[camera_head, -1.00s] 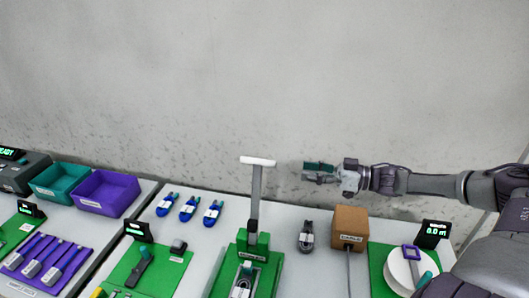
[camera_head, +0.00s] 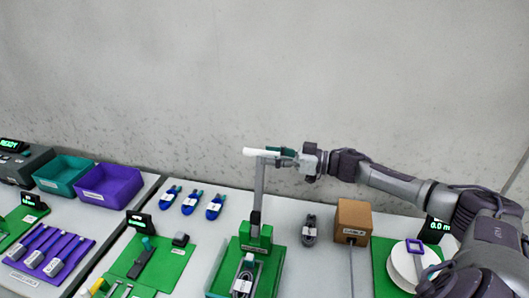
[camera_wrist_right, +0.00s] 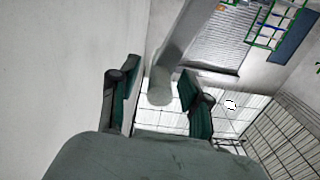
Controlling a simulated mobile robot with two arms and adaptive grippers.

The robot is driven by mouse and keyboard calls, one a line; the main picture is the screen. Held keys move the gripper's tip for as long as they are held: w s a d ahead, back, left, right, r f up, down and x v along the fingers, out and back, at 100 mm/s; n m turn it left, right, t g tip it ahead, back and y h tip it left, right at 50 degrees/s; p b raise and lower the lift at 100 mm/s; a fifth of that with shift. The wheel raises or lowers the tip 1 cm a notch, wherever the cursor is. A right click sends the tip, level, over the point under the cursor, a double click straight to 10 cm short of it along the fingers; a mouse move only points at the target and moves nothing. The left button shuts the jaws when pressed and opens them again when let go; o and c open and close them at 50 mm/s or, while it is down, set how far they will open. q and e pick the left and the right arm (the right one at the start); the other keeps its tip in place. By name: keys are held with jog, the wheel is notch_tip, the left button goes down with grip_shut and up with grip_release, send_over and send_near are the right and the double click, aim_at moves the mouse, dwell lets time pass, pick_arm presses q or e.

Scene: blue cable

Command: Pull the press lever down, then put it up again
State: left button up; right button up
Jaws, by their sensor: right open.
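The press (camera_head: 257,243) has a green base and a grey lever arm (camera_head: 259,188) standing upright. A white crossbar handle (camera_head: 256,152) tops the lever. My right gripper (camera_head: 282,156) is open at the handle's right end, its fingertips overlapping that end in the head view. My left gripper is not in view.
A brown box (camera_head: 353,221) and a coiled grey cable (camera_head: 309,230) lie right of the press. Several blue connectors (camera_head: 190,203) lie to its left. A purple bin (camera_head: 108,186) and a teal bin (camera_head: 62,176) stand far left. A white spool (camera_head: 405,263) is at the right.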

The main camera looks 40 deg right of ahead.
jog(key=shift+x, duration=1.1)
grip_shut()
